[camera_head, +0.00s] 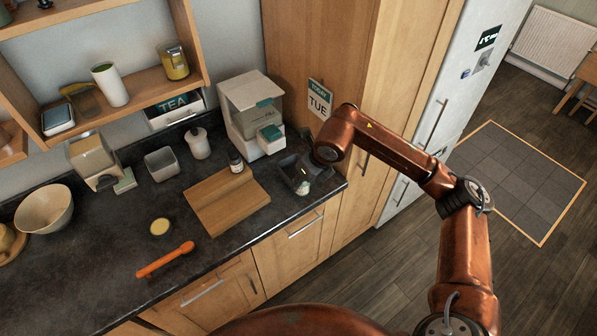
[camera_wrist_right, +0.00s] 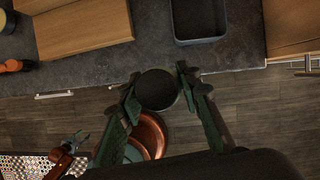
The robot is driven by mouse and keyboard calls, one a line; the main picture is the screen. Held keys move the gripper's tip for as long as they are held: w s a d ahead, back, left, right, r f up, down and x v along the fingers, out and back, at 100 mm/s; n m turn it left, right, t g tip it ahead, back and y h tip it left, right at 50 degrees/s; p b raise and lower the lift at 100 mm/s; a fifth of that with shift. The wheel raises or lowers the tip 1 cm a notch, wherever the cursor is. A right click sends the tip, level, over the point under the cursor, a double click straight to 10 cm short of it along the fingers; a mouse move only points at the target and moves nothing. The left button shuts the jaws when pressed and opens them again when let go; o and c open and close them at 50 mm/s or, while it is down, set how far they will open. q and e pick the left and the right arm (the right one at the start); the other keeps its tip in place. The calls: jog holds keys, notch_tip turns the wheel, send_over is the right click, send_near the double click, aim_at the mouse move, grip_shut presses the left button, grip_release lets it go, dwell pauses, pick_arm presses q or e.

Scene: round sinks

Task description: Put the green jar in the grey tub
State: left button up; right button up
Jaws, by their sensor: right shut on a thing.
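My right gripper (camera_wrist_right: 156,95) is shut on a round thing with a dark flat top, which I take to be the green jar (camera_wrist_right: 157,90). Its green colour does not show clearly. The grey tub (camera_wrist_right: 200,39) is just ahead of the fingers in the right wrist view, and its inside looks empty there. In the head view, the tub (camera_head: 293,177) stands at the counter's right end, with my right gripper (camera_head: 316,170) close to its right side. A small copper arm end, apparently my left gripper (camera_wrist_right: 76,142), shows low in the wrist view, too small to read.
A white coffee machine (camera_head: 250,115) stands behind. The counter edge is close below the tub. An orange-handled tool (camera_head: 165,260) lies farther left.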

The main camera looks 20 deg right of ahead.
jog(key=w+d+f, duration=0.2)
jog(key=w+f, duration=0.2)
jog(key=w, duration=0.3)
jog(key=shift+w+p, duration=0.35)
jog(key=w+f, duration=0.1)
jog(key=f, duration=0.1)
jog(key=w+d+f, duration=0.1)
jog(key=w+f, duration=0.1)
jog(key=shift+c, duration=0.4)
jog(key=shift+w+d+f, duration=0.15)
jog(key=shift+w+f, duration=0.45)
jog(key=shift+f, duration=0.1)
jog(key=shift+f+p, duration=0.3)
jog(key=shift+f, duration=1.2)
jog(key=shift+f, duration=0.1)
jog(key=o, duration=1)
jog(key=shift+r, duration=0.25)
jog(key=v, duration=1.1)
jog(key=shift+s+r+b, duration=0.2)
jog(key=shift+r+b, duration=0.15)
